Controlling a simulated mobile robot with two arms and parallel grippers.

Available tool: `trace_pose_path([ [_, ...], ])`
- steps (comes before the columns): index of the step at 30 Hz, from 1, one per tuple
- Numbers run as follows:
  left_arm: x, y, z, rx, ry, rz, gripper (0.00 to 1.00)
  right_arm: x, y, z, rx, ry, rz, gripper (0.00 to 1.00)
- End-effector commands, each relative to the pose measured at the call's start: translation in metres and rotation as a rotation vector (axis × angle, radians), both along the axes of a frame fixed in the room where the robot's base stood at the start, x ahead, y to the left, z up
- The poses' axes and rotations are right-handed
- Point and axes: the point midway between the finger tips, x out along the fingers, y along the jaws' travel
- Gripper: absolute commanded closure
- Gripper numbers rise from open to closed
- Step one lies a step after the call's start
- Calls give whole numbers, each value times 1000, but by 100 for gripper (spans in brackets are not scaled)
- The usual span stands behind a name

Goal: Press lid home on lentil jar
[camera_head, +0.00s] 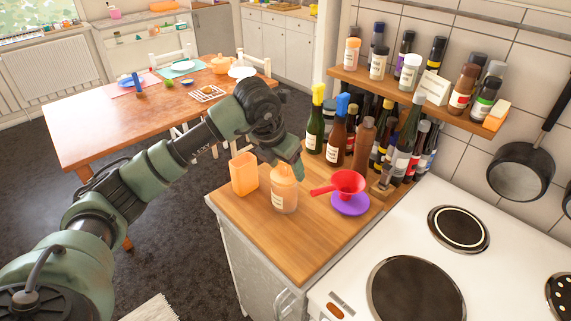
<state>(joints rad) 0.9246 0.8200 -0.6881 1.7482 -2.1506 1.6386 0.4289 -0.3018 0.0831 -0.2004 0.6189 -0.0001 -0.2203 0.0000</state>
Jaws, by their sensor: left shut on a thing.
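The lentil jar (284,198) stands upright on the wooden worktop, pale orange with a light label. Its orange lid (283,173) sits at the jar's mouth; whether it is fully seated cannot be made out. My left gripper (292,166) reaches in from the left and points down at the lid. It is shut on the lid, with the fingers partly hidden by the wrist and small in the picture. My right gripper is not in view.
An orange open container (244,174) stands just left of the jar. Several bottles crowd behind. The cooker (470,270) adjoins at right. The worktop's front is clear.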

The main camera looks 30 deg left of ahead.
Motion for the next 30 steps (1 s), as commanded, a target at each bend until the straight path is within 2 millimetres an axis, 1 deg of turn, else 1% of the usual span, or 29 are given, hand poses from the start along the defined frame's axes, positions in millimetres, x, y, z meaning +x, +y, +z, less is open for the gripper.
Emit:
trace_pose_path([
  [12,0,0,0,1,1,0,72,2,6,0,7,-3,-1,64],
  [30,-1,0,0,1,1,0,72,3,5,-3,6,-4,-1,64],
])
